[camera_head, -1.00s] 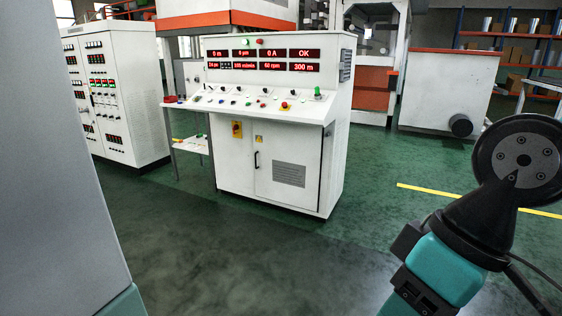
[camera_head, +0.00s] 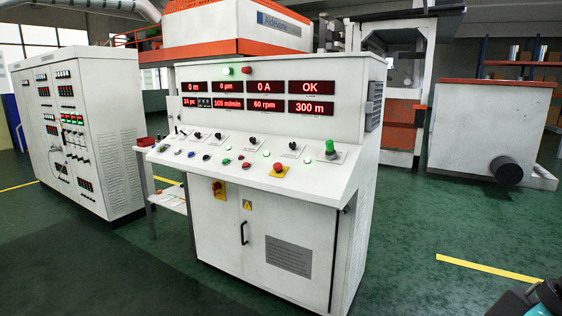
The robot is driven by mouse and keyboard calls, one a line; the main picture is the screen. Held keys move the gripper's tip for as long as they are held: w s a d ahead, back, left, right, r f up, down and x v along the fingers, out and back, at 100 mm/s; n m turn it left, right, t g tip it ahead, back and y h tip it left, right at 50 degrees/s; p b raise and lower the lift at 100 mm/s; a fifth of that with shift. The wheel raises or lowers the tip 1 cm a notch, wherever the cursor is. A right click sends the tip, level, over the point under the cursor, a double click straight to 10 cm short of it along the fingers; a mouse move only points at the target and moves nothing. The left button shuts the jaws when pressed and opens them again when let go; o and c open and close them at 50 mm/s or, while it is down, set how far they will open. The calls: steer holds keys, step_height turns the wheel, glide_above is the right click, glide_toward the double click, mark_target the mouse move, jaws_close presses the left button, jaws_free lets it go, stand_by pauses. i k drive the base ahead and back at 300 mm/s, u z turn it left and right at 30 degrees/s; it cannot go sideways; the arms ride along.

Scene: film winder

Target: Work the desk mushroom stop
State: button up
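The white control desk (camera_head: 222,230) stands in the middle of the head view. A red mushroom button (camera_head: 278,167) sits on a yellow plate on its sloped top, towards the right end. A second red knob (camera_head: 217,186) on a yellow plate is on the upright front below the top. Only a small dark and teal piece of my arm (camera_head: 545,296) shows in the bottom right corner. My gripper is out of the picture, so its opening and anything in it are hidden.
Other knobs and buttons line the desk top, with a green knob (camera_head: 330,150) at the right end. A white cabinet (camera_head: 112,152) stands at the left, with a small side table (camera_head: 166,196) between. Green floor (camera_head: 440,225) is clear in front and to the right.

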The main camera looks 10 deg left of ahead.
mark_target(277, 166)
steer(key=u, duration=0.55)
steer(key=i, duration=1.85)
steer(key=u, duration=0.75)
